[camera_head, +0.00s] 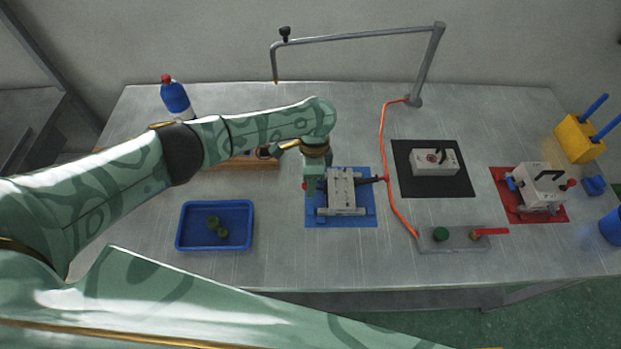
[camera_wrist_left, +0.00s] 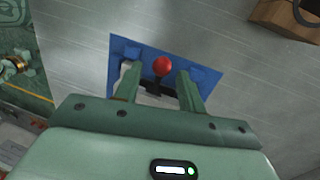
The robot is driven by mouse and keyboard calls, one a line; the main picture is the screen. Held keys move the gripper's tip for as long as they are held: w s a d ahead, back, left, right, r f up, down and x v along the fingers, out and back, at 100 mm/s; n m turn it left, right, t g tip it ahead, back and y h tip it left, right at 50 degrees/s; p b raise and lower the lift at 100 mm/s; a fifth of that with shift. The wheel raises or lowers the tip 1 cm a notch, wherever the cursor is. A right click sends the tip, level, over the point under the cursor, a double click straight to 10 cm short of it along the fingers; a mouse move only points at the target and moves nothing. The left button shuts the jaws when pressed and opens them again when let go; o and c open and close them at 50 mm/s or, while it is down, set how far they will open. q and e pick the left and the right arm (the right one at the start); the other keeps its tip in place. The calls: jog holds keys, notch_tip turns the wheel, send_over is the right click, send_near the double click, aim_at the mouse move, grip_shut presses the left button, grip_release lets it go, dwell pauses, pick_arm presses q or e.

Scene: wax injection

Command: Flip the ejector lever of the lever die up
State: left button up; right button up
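The grey lever die (camera_head: 341,190) lies on a blue mat (camera_head: 355,218) in the middle of the table. Its ejector lever ends in a red ball knob (camera_head: 305,186) on the die's left side, partly hidden by my gripper in the head view. In the left wrist view the red knob (camera_wrist_left: 163,66) on its dark stem shows between the fingers. My left gripper (camera_wrist_left: 160,82) is open, with a finger on each side of the lever and visible gaps to the knob. It points down at the die's left edge in the head view (camera_head: 312,186).
A blue tray (camera_head: 180,240) with green pieces stands front left. A wooden block (camera_head: 255,163) and a bottle (camera_head: 174,97) are behind my arm. An orange hose (camera_head: 384,145) runs right of the die. Other dies sit on black (camera_head: 460,188) and red (camera_head: 507,205) mats.

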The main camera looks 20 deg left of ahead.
pick_arm(q)
jog(key=w+r+p, duration=0.3)
jog(key=r+p, duration=0.2)
jog(key=r, duration=1.1)
jog(key=shift+f, duration=0.1)
